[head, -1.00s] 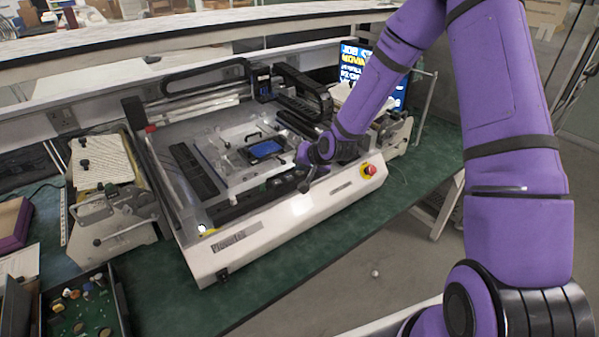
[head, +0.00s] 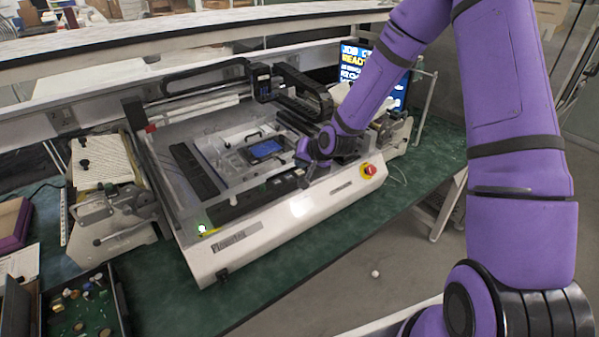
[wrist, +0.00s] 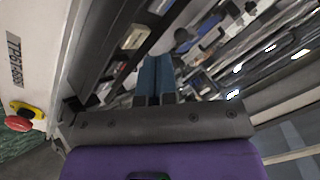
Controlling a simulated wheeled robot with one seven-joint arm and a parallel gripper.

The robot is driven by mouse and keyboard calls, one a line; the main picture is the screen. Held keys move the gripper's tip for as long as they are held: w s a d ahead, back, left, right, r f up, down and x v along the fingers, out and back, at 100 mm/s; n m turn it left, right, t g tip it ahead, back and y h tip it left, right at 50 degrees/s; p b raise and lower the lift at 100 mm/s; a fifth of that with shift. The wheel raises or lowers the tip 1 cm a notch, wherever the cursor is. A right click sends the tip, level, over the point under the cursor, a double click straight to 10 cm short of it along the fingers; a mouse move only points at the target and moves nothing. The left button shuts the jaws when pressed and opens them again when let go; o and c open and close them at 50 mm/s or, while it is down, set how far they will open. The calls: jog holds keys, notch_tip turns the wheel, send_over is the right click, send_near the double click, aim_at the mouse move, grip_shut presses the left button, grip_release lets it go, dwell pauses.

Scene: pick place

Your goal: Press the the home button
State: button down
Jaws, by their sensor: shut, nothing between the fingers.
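The white plotter-like machine (head: 265,232) stands on the green bench, with a dark control strip along its front edge. Small buttons (head: 276,183) sit on that strip; I cannot read which is the home button. In the wrist view a pale rectangular button (wrist: 135,37) shows on the strip, left of the fingers, with another (wrist: 158,6) farther up. My gripper (head: 304,182) is over the right part of the strip, partly hidden by its own wrist. In the wrist view its blue-grey fingers (wrist: 156,72) are together and empty. I cannot tell whether they touch anything.
A red emergency knob on a yellow base (head: 369,170) is at the machine's front right, right of my gripper. The gantry carriage (head: 261,82) is at the back. A screen (head: 352,62) stands behind my arm. A parts tray (head: 85,305) is front left.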

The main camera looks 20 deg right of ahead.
aim_at(302, 172)
jog(key=shift+r, duration=0.1)
jog(key=shift+r, duration=2.45)
jog(key=shift+s+r, duration=0.2)
jog(key=shift+r, duration=0.15)
jog(key=s+d+r+n+g+h, duration=0.1)
jog(key=s+d+r+n+h, duration=0.15)
jog(key=s+r, duration=1)
jog(key=s+d+r+n+g+h, duration=0.1)
jog(key=s+d+r+h, duration=0.15)
jog(key=s+r, duration=0.95)
jog(key=s+d+r+g+y, duration=0.1)
jog(key=s, duration=1.1)
jog(key=shift+s+d+n, duration=0.15)
jog(key=shift+s+n, duration=0.2)
